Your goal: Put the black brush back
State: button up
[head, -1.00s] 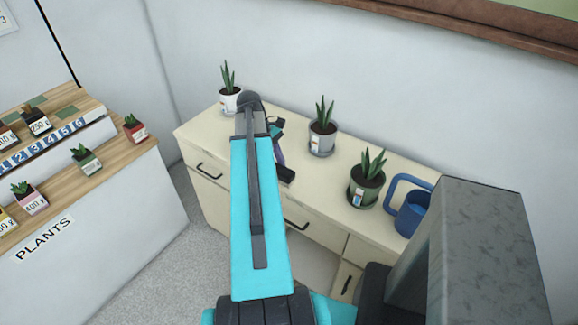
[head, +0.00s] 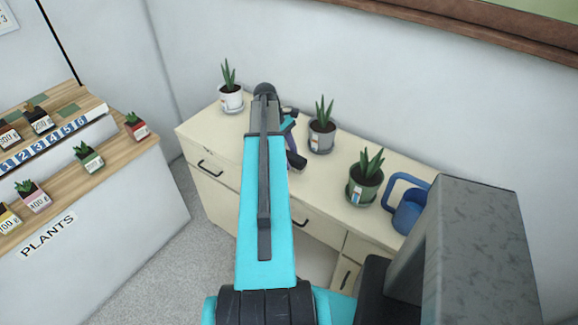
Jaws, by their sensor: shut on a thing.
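My gripper (head: 291,143) shows just to the right of my arm's far end, above the cream cabinet top (head: 225,135). My arm hides much of it. It is shut on a dark object, apparently the black brush (head: 297,161), whose black end shows below the fingers. I cannot tell from this view whether the brush touches the cabinet top.
A white-potted plant (head: 230,97), a grey-potted plant (head: 321,138) close right of the gripper, a green-potted plant (head: 364,190) and a blue watering can (head: 408,218) stand on the cabinet. A wooden shelf (head: 110,155) with small potted plants is at left.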

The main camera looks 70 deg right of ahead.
jog(key=shift+f, duration=0.15)
jog(key=shift+f+p, duration=0.85)
jog(key=shift+f, duration=0.75)
jog(key=shift+f, duration=0.15)
jog(key=o, duration=1)
jog(key=shift+r, duration=0.25)
jog(key=shift+b+v, duration=1.85)
jog(key=shift+v, duration=3.35)
jog(key=shift+w+r, duration=0.25)
jog(key=shift+r, duration=0.45)
